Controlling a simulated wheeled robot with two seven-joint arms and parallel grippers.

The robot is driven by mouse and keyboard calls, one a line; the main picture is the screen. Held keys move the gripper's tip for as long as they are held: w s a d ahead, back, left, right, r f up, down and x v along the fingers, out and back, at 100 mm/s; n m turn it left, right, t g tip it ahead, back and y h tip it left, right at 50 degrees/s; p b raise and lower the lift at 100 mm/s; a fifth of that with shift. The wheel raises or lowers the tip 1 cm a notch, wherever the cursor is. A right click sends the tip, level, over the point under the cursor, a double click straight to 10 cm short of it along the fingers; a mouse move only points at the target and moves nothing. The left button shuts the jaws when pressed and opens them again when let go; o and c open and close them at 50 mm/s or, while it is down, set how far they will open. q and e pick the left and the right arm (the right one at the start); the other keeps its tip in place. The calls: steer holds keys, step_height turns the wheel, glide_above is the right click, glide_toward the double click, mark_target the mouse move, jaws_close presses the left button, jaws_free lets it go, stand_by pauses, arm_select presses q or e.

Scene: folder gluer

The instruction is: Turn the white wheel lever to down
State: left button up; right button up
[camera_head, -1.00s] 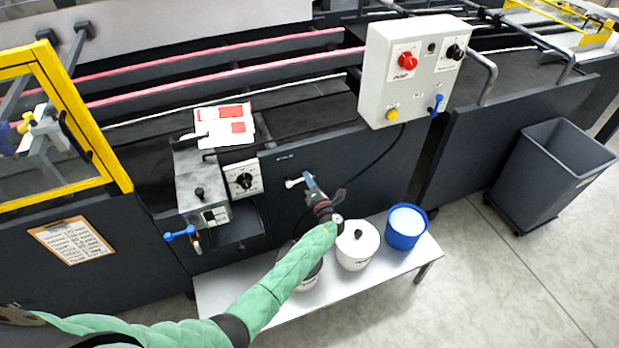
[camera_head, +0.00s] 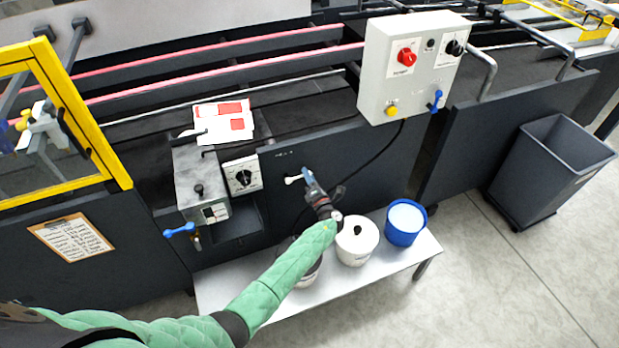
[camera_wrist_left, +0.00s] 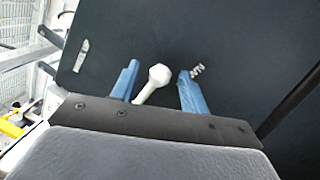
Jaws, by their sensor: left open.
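The white wheel lever (camera_head: 293,180) sticks out from the dark front panel of the machine, its knob pointing left in the head view. In the left wrist view its white ball end and stem (camera_wrist_left: 154,81) lie between my two blue fingers, nearer the left finger. My left gripper (camera_head: 306,174) is at the lever, just right of the knob; in the left wrist view the gripper (camera_wrist_left: 157,88) is open, with a gap between the lever and the right finger. The lever's pivot is hidden behind my gripper. My right gripper is not in view.
Below stands a bench (camera_head: 232,290) with a white pot (camera_head: 357,246) and a blue bucket (camera_head: 405,226). A grey control box (camera_head: 377,85) is up right, a metal glue unit (camera_head: 193,172) with a blue handle left. A grey bin (camera_head: 553,170) stands right.

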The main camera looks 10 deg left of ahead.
arm_select(q)
steer(key=b+v, duration=0.2)
steer(key=v, duration=0.5)
steer(key=shift+s+d, duration=0.15)
steer(key=shift+s, duration=0.05)
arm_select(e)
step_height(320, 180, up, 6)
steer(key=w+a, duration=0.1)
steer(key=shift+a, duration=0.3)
arm_select(q)
steer(key=shift+f, duration=0.1)
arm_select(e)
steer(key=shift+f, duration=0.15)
